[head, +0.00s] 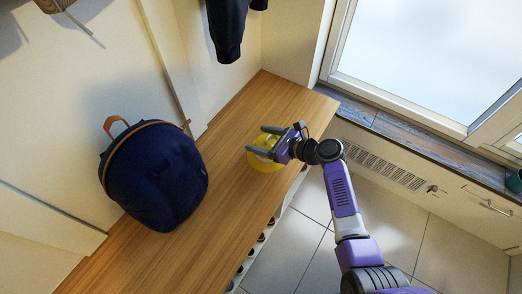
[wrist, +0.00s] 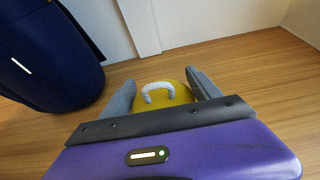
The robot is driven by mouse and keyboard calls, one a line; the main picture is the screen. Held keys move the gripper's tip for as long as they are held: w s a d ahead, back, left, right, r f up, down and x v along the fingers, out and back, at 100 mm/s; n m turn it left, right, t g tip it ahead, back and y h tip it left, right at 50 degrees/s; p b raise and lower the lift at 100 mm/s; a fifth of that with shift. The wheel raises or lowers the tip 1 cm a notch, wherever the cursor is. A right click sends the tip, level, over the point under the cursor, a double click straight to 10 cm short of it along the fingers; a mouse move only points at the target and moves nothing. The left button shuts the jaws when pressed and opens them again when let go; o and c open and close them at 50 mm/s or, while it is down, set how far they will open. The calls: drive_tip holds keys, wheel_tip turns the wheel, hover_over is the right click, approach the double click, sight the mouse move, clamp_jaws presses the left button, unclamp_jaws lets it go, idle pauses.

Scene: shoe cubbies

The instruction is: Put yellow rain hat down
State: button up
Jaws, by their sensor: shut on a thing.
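The yellow rain hat (head: 262,164) is at the wooden bench top, below my gripper (head: 268,144) in the head view. In the wrist view the yellow hat (wrist: 150,97) shows between the two grey fingers of my gripper (wrist: 160,88), with a pale loop on it. My gripper is shut on the hat. The hat looks to be at or just above the bench surface; I cannot tell whether it touches. Much of the hat is hidden by the gripper body and fingers.
A wooden bench (head: 228,196) runs along the wall. A dark blue backpack (head: 155,178) stands on it to the left of the hat. Dark clothing (head: 229,28) hangs above. The bench around the hat is clear. Shoes sit in cubbies below the front edge.

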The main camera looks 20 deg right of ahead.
drive_tip(key=shift+f+b, duration=1)
drive_tip(key=shift+f, duration=1.6)
drive_tip(key=shift+f, duration=0.1)
drive_tip(key=o, duration=1.4)
drive_tip(key=shift+s+d+r, duration=0.25)
drive_tip(key=shift+s+r, duration=0.05)
drive_tip(key=shift+r, duration=0.05)
drive_tip(key=shift+p+v, duration=1.75)
drive_tip(key=shift+v, duration=3.85)
drive_tip(key=shift+s+f, duration=0.1)
drive_tip(key=shift+f, duration=0.1)
